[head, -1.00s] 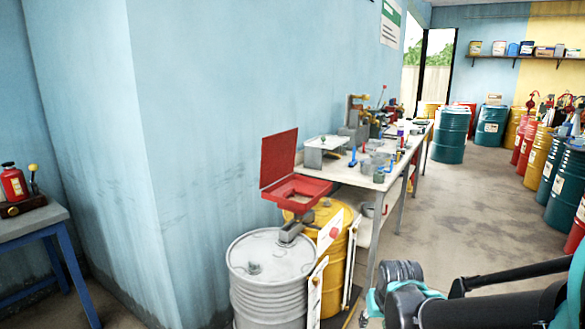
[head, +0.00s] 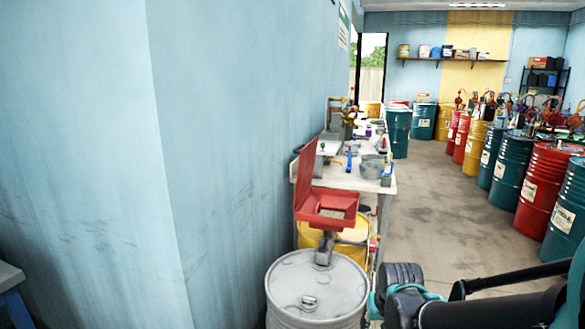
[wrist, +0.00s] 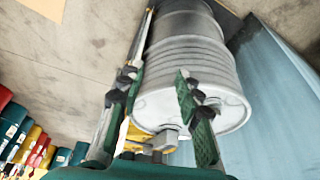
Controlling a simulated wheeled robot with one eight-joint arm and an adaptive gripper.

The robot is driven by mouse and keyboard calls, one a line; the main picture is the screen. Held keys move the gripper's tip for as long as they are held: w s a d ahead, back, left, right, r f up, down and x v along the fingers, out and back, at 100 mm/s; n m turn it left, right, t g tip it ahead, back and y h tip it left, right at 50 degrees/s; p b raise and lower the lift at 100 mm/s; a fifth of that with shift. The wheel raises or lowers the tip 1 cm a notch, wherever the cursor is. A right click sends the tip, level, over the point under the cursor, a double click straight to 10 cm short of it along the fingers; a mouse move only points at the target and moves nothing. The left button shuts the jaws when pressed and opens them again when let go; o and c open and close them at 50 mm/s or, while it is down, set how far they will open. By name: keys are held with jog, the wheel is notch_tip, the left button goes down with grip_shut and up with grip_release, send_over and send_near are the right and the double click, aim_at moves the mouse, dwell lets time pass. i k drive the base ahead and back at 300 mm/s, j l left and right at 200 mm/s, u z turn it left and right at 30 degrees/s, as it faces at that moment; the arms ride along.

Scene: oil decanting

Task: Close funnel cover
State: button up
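A dark grey fitting (head: 324,250) shows just in front of the funnel. My gripper (wrist: 158,78) is open and empty in the wrist view, its two fingers apart, with the grey drum beyond them. I cannot make out the funnel or cover in the wrist view. In the head view my arm is at the lower right and the fingers are not visible.
The grey drum (head: 312,283) stands in front of the yellow drum (head: 354,232). A cluttered white workbench (head: 345,178) runs along the blue wall behind them. Several coloured drums (head: 545,190) line the right side. The floor (head: 430,205) between is clear.

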aim_at(306, 165)
jog(key=j+z, duration=0.2)
jog(key=j, duration=0.5)
jog(key=j+z, duration=0.15)
jog(key=j, duration=0.6)
jog(key=k+j+z, duration=0.2)
jog(key=j, duration=0.5)
jog(key=j+z, duration=0.45)
jog(key=j, duration=0.75)
